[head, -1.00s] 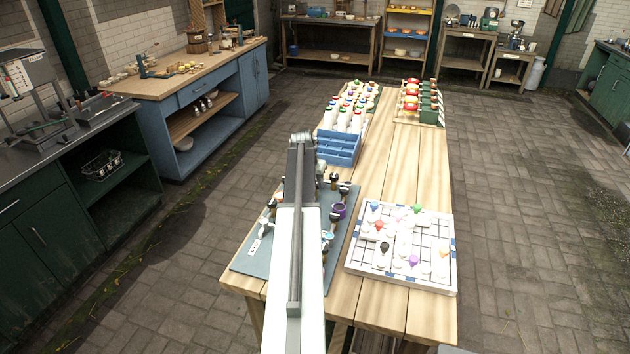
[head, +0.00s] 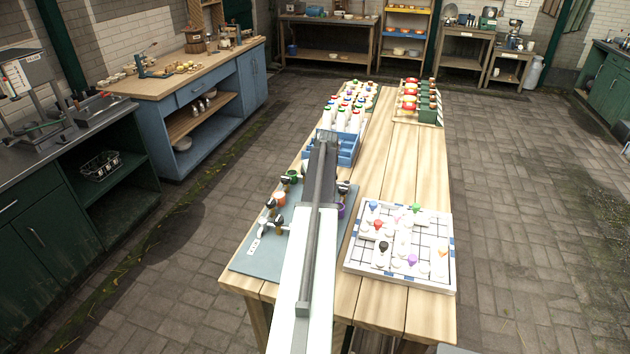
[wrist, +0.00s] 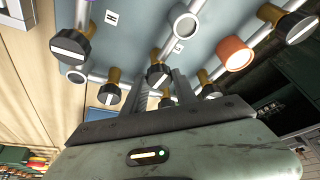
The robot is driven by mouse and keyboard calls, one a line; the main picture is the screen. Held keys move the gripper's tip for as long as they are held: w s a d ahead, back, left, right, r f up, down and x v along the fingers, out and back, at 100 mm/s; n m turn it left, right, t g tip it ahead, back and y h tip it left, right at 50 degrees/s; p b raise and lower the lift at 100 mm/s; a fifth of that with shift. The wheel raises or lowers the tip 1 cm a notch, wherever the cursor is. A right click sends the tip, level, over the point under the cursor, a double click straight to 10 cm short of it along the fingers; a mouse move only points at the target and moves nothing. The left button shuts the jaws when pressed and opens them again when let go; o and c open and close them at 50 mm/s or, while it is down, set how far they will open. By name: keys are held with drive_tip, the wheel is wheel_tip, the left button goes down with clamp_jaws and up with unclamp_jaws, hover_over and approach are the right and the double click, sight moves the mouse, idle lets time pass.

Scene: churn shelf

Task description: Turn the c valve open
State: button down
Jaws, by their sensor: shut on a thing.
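The blue-grey valve panel (head: 250,262) lies on the near left of the wooden table, partly hidden by my arm. In the wrist view it carries grey pipes and several black valve knobs with white stripes on brass stems. My gripper (wrist: 164,80) is shut on a black valve knob (wrist: 158,76) at mid-panel. Another knob (wrist: 72,47) is to its left, one (wrist: 108,93) is lower left, and one (wrist: 298,25) is at the upper right. A small label (wrist: 111,17) shows at the top; I cannot read which valve is c. My gripper is hidden in the head view.
An orange cup (wrist: 235,53) and a grey ring (wrist: 185,24) stand near the gripped knob. On the table are a white gridded board (head: 400,285) with coloured pieces, a blue crate (head: 347,150) with bottles, and red-and-green items (head: 425,100). The table's middle strip is bare.

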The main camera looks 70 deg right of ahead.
drive_tip(key=shift+a+n+y, duration=0.1)
drive_tip(key=shift+n+y, duration=0.2)
drive_tip(key=shift+n, duration=0.2)
drive_tip(key=c, duration=1)
unclamp_jaws()
drive_tip(key=p+v, duration=0.7)
drive_tip(key=shift+s+r, duration=0.2)
drive_tip(key=shift+r, duration=0.1)
